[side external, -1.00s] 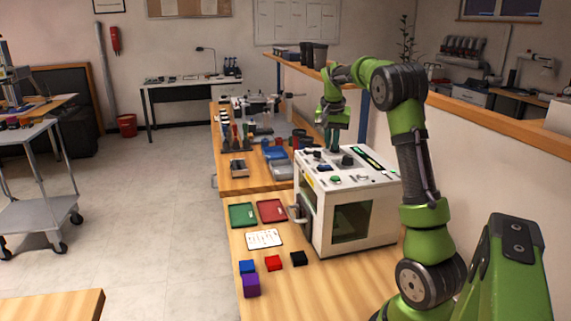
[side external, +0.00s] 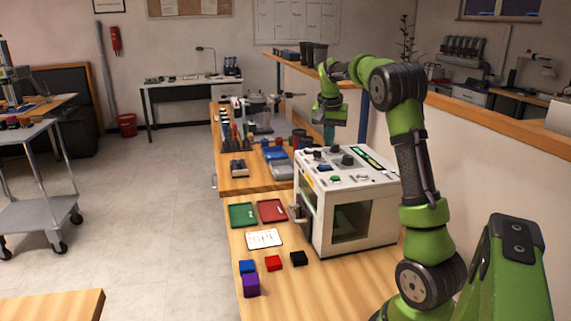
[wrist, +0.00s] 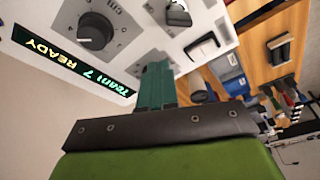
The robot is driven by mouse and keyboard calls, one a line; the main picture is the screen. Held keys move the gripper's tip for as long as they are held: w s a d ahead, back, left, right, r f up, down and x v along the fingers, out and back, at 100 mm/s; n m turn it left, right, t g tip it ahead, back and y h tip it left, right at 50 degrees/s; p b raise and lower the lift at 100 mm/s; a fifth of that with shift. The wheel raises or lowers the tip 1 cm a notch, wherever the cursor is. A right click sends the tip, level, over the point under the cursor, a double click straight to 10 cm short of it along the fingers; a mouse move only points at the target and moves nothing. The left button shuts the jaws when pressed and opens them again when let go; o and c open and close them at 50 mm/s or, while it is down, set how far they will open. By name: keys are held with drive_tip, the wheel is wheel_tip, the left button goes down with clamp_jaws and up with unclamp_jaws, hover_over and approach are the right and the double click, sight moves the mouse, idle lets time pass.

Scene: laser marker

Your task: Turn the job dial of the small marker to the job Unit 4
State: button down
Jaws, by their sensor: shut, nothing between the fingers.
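The small marker is a white box machine (side external: 362,216) with a dark window, standing on the wooden bench. Its top panel carries dark knobs, a green button and a lit display. In the wrist view a large dark dial (wrist: 95,30) with marks around it sits beside the display (wrist: 65,62), whose green and yellow text seems to read "Team 7 READY". I cannot tell the dial's exact setting. My gripper (side external: 329,141) is above the far end of the panel, apart from the dial. Its teal fingers (wrist: 155,88) are together and empty.
A green tray (side external: 242,215), a red tray (side external: 272,211) and a white printed card (side external: 264,239) lie left of the machine. Several small coloured blocks, one purple (side external: 251,286), are in front. Blue bins and tools crowd the bench behind. A ledge runs along the right wall.

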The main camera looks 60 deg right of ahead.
wheel_tip(320, 180, up, 4)
drive_tip(key=shift+s+r, duration=0.1)
drive_tip(key=shift+r, duration=0.1)
